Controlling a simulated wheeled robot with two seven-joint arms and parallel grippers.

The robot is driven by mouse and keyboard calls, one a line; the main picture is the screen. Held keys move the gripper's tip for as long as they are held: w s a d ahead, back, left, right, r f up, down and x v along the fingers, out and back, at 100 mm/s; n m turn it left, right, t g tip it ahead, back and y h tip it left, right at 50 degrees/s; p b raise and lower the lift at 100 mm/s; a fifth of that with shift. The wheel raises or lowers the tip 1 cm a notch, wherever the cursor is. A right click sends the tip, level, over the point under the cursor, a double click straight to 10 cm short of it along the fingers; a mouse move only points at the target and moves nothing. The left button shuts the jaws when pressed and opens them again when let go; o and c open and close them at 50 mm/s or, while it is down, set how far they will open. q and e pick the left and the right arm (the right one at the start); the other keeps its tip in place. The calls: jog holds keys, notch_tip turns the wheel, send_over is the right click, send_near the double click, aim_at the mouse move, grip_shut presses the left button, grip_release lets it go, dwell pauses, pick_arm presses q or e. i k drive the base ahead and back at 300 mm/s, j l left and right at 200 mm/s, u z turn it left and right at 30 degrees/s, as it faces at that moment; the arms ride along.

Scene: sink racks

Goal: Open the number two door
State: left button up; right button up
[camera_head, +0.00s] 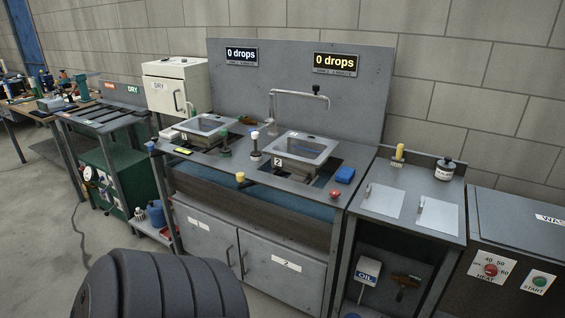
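The number two door (278,285) is a grey cabinet door under the sink bench, at the lower middle of the camera_head view. It carries a white label (286,263) with a "2". It looks shut, flush with the cabinet front. Its dark vertical handle (243,263) is near its left edge. The left cabinet door (203,238) beside it also looks shut, with a handle (229,256) near its right edge. Neither of my grippers is in view.
Bare floor (40,230) lies at left.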

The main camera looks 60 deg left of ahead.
aim_at(298, 280)
jog(key=u, duration=1.95)
